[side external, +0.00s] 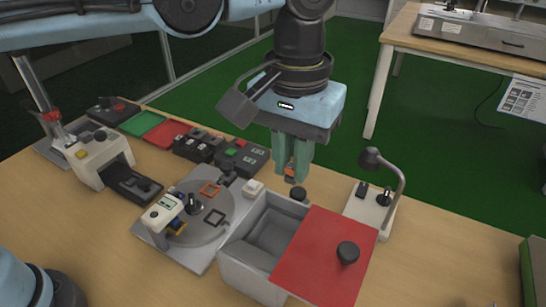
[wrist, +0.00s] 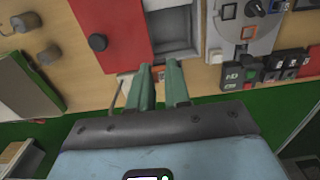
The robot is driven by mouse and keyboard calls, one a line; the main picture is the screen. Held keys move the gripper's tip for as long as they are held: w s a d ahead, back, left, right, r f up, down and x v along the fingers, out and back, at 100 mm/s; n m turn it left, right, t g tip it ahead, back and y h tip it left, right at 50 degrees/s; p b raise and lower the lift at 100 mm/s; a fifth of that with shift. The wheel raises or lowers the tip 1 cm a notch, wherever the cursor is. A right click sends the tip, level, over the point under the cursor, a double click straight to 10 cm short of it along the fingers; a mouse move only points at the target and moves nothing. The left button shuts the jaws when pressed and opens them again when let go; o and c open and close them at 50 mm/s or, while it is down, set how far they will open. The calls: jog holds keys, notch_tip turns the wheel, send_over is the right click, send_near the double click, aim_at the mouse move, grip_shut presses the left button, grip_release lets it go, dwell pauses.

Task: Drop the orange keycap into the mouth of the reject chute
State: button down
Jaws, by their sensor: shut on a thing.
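My gripper (side external: 290,172) points down with its green fingers shut on a small orange thing, the orange keycap (side external: 289,170), mostly hidden between them.
A black knob (side external: 347,252) stands on the red lid. A round turntable (side external: 190,237) with orange and dark square outlines lies left of the box. A curved-arm lamp-like stand (side external: 393,195) is at right. Dark button boxes (side external: 243,158) and red and green trays stand behind left.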

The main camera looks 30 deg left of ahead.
jog(key=shift+f, duration=2.65)
jog(key=c, duration=1)
grip_release()
jog(key=shift+r, duration=0.15)
notch_tip(320, 180, up, 12)
jog(key=shift+f, duration=0.1)
jog(key=shift+a, duration=0.1)
